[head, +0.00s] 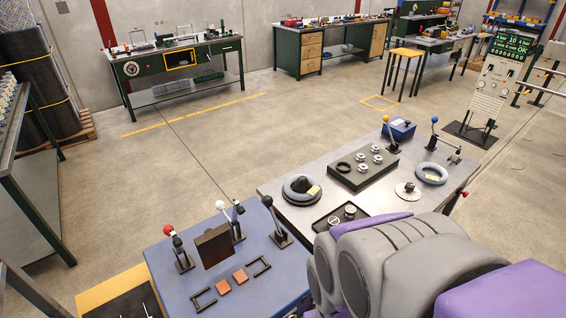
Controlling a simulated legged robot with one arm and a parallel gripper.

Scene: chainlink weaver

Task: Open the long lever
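Several ball-topped levers stand on two joined tables. On the blue tabletop (195,270) are a red-knobbed lever (178,247), a white-knobbed lever (232,222) and a black-knobbed lever (275,224). On the grey metal tabletop (290,185) are a yellow-knobbed lever (390,135) and a blue-knobbed lever (434,133). I cannot tell which is the long lever, nor whether any is open. My grey and purple arm fills the lower right and hides part of the tables. My gripper does not show.
A brown plate (215,246) stands among the blue-top levers. A dark block with metal knobs (362,168), grey rings (431,173) and a black tray (340,217) crowd the metal top. A control panel (494,88) stands behind right.

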